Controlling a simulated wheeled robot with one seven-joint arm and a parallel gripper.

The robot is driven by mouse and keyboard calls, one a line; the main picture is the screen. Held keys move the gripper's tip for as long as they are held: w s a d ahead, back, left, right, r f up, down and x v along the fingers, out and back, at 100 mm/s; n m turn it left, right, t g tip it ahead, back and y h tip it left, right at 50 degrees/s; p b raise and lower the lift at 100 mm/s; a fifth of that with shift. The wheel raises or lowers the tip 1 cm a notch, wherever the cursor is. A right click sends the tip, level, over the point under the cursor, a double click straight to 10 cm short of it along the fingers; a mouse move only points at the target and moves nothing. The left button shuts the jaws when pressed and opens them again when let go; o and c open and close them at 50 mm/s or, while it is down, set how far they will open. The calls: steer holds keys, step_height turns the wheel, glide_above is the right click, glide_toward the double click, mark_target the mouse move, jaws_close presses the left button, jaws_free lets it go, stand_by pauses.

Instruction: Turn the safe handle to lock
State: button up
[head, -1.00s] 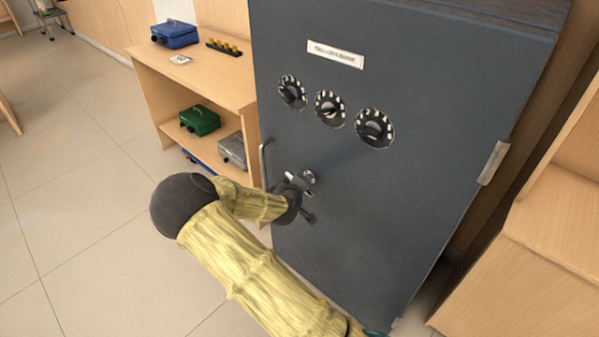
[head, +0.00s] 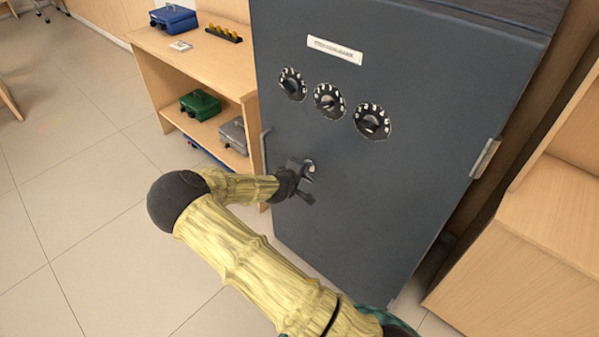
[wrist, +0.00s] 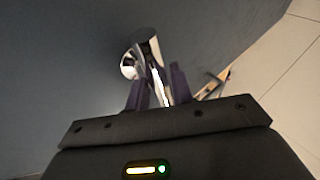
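The dark grey safe (head: 400,190) stands upright with its door face toward me. Its chrome handle shows as a small hub (head: 310,167) below the dials, mostly covered by my gripper (head: 298,185). In the wrist view the chrome handle (wrist: 159,84) has a round hub and a lever reaching down between the fingers. My gripper (wrist: 158,88) has one dark purple finger on each side of that lever and appears shut on it. The exact contact is hard to see. The handle's far side is hidden.
Several dials sit above the handle, including a right-hand one (head: 372,121). A vertical bar (head: 266,150) is at the door's left edge. A wooden shelf (head: 205,65) with cash boxes stands close on the left; a wooden cabinet (head: 545,240) is on the right. The floor at left is clear.

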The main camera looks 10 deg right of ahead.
steer(key=shift+o, duration=1.2)
steer(key=shift+a, duration=0.1)
steer(key=p+v, duration=0.2)
steer(key=v, duration=1.5)
steer(key=shift+r, duration=0.2)
